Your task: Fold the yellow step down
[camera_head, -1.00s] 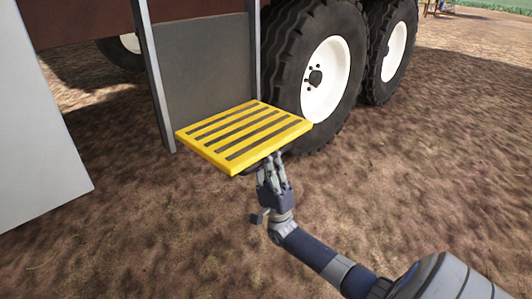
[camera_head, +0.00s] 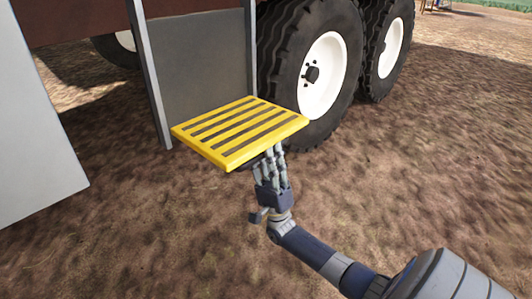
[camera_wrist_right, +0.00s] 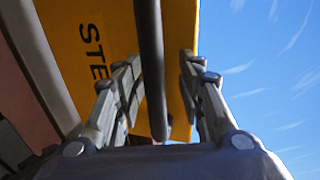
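The yellow step (camera_head: 201,146) is a slatted platform that sticks out roughly level from the grey panel between two metal posts. In the right wrist view its yellow surface (camera_wrist_right: 95,45) carries black letters, partly hidden by my fingers. My right gripper (camera_head: 270,160) is at the step's front edge, right of its near corner, with the fingertips close to the edge. In the right wrist view my right gripper (camera_wrist_right: 160,68) has its fingers apart, with a dark bar (camera_wrist_right: 150,40) running between them. I cannot tell whether they touch the step. My left gripper is not in view.
Two large wheels (camera_head: 328,75) stand just right of the step. The grey panel (camera_head: 200,60) and posts (camera_head: 148,75) are behind it. A pale flat surface (camera_head: 35,130) is at the left. The brown ground (camera_head: 130,240) in front is clear.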

